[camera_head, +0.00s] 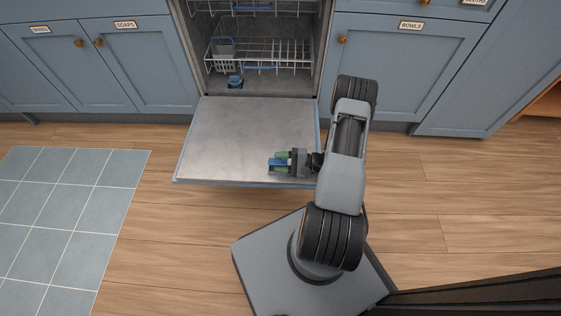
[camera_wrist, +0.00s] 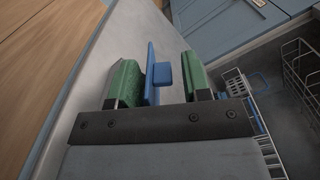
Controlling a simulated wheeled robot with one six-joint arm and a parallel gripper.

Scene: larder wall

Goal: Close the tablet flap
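The tablet flap (camera_head: 273,161) is a small blue piece on the inner face of the lowered dishwasher door, near its outer right corner. In the wrist view the flap (camera_wrist: 151,78) stands up edge-on with a small blue tab to its right. My gripper (camera_head: 279,162) is low over the door and reaches in from the right. Its green fingers are spread, one on each side of the flap in the wrist view (camera_wrist: 160,62). The left finger looks close to the flap; a gap shows on the right. I cannot tell whether anything touches. The flap's base is partly hidden.
The dishwasher door (camera_head: 225,125) lies open and level. Inside are a lower rack (camera_head: 285,52), a grey basket (camera_head: 222,50) and a blue part (camera_head: 235,82) on the floor. Blue cabinets (camera_head: 150,65) flank it.

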